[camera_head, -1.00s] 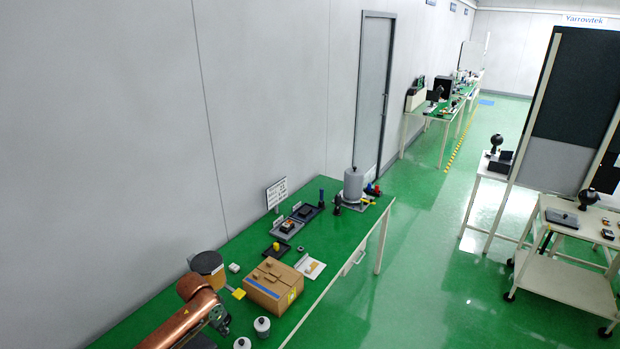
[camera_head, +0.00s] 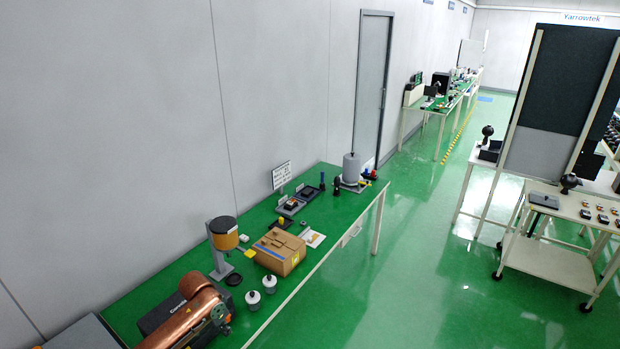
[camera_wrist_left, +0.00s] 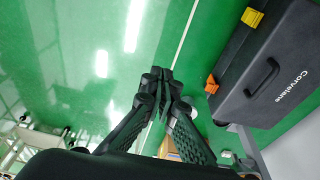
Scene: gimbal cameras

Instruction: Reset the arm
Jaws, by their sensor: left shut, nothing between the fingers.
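My left arm, copper-coloured, comes in at the lower left of the head view, over the near end of the green table. Its dark left gripper (camera_head: 221,314) is small and partly hidden there by the arm. In the left wrist view the black left gripper (camera_wrist_left: 160,88) has its fingers together at the tips, with nothing between them. A dark case with a handle (camera_wrist_left: 272,72) lies to the right of the fingers in that view. The case also shows beside and behind the arm in the head view (camera_head: 160,318). My right gripper is not in view.
The green table (camera_head: 322,254) runs along the wall. It carries a cardboard box (camera_head: 277,252), an orange-and-black drum on a stand (camera_head: 223,233), white jars (camera_head: 253,299) and a grey cylinder (camera_head: 351,168). A white cart (camera_head: 548,258) stands at right. Green floor between is clear.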

